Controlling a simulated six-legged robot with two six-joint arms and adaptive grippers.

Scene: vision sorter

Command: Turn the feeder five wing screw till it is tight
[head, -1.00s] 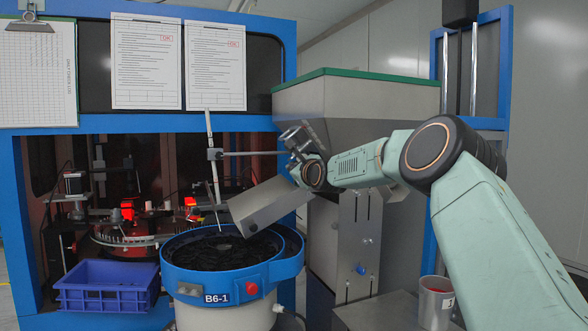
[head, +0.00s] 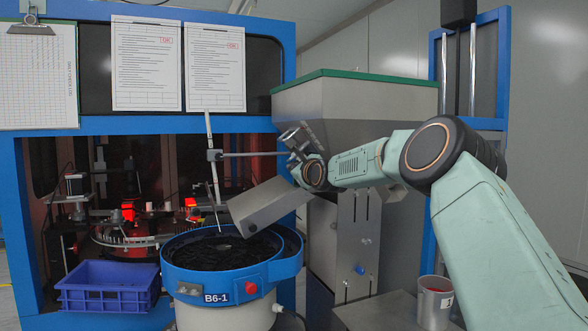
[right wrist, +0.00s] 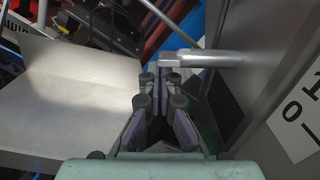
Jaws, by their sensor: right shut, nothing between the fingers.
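My right gripper (head: 291,137) is shut and empty in front of the grey hopper (head: 350,105), above the tilted metal chute (head: 268,203). In the right wrist view its fingers (right wrist: 162,80) are together just below the end of a metal bar (right wrist: 205,59); I cannot tell whether they touch it. I cannot make out a wing screw at the fingers. A small blue knob (head: 360,269) shows on the slotted metal stand, below and right of the gripper. The feeder bowl (head: 235,288) has a blue rim and the label B6-1. My left gripper is not in view.
A thin horizontal rod with a clamp (head: 214,155) stands just left of the gripper. A blue crate (head: 105,298) is at the lower left. A grey cup (head: 436,300) stands at the lower right. The hopper wall is close on the gripper's right.

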